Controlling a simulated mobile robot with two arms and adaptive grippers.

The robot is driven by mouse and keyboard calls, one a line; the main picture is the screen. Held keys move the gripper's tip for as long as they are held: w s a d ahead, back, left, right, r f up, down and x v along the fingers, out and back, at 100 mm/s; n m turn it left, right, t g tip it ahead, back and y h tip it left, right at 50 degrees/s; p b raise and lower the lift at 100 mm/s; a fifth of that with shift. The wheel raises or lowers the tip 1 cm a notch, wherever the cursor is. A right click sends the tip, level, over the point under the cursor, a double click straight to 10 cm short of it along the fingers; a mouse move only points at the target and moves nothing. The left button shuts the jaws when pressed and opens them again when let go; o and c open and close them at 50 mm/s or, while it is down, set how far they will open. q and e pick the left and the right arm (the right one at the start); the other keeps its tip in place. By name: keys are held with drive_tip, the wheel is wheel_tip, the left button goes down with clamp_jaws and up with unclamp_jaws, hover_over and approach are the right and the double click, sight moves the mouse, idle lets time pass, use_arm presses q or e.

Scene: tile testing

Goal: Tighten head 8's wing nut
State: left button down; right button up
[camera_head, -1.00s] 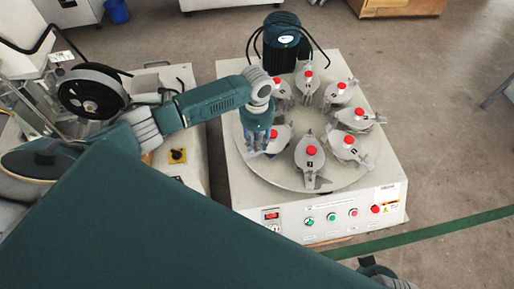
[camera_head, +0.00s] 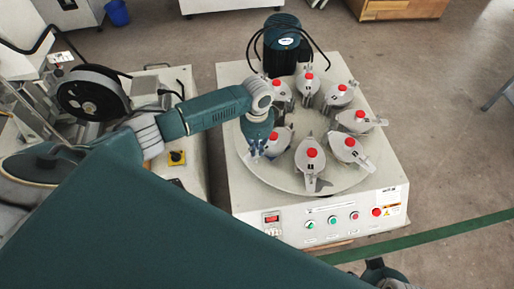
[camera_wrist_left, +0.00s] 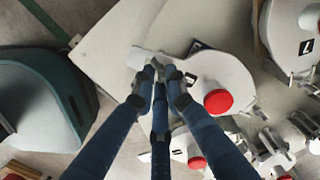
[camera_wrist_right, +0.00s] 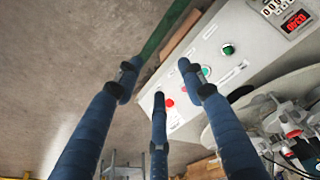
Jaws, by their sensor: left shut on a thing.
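A pale grey head with a red knob (camera_head: 273,136) stands on the left side of the round plate (camera_head: 328,190). My left gripper (camera_head: 256,153) is at its outer left edge. In the left wrist view this head (camera_wrist_left: 225,72) lies right of the fingers, and its black label is partly hidden, so I cannot read the number.
Several similar heads with red knobs (camera_head: 311,153) ring the plate. A dark motor (camera_head: 282,42) with cables stands behind it. The front panel (camera_head: 340,218) carries buttons. Another machine with a black wheel (camera_head: 91,92) is at the left.

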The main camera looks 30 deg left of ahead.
drive_tip(key=shift+w, duration=0.1)
use_arm(q)
drive_tip(key=m+p, duration=0.3)
drive_tip(key=shift+s+r+m, duration=0.1)
drive_tip(key=shift+r+m, duration=0.1)
drive_tip(key=shift+m, duration=0.1)
drive_tip(key=m+p, duration=0.1)
drive_tip(key=m, duration=0.3)
drive_tip(key=shift+f+p, duration=0.1)
drive_tip(key=shift+p, duration=0.2)
drive_tip(key=shift+s+a+m, duration=0.1)
drive_tip(key=shift+m, duration=1.5)
use_arm(e)
drive_tip(key=s+f, duration=0.3)
drive_tip(key=f, duration=0.5)
drive_tip(key=s+f+g, duration=0.1)
drive_tip(key=s+f, duration=0.2)
drive_tip(key=f, duration=0.5)
drive_tip(key=shift+d+f, duration=0.15)
drive_tip(key=shift+d, duration=0.1)
use_arm(q)
drive_tip(key=c, duration=1.8)
unclamp_jaws()
drive_tip(key=shift+o, duration=0.2)
use_arm(e)
drive_tip(key=shift+f, duration=0.1)
use_arm(q)
wheel_tip(320, 180, up, 12)
